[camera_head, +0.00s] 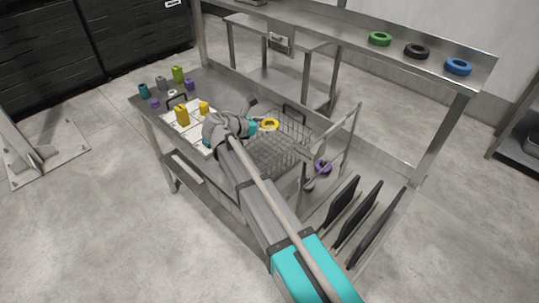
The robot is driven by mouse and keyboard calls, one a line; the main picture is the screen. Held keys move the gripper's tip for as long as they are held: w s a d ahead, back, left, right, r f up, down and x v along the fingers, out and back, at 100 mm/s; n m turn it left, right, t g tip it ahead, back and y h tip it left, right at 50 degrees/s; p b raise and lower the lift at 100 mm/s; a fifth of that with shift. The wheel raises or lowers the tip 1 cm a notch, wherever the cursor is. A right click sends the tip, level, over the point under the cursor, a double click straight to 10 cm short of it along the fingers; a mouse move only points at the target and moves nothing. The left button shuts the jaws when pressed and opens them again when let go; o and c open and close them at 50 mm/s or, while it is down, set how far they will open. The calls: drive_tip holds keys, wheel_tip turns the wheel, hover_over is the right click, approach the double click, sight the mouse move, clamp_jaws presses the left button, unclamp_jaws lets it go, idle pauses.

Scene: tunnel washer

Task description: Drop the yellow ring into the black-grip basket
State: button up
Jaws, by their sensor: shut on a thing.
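The yellow ring (270,124) is at the tip of my gripper (258,122), above the wire basket (285,154). My gripper is shut on the ring; my own wrist partly hides the fingers. The wire basket stands on the steel table, with a dark grip (294,110) at its far side. My arm covers the basket's near left part. The height of the ring over the basket is hard to judge.
Several small coloured items stand at the table's left end. Green (380,39), black (417,51) and blue (458,66) rings sit on the upper shelf. A purple ring (323,167) lies right of the basket, near upright black plates (356,215).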

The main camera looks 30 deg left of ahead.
drive_tip(key=o, duration=0.8)
idle(0.4)
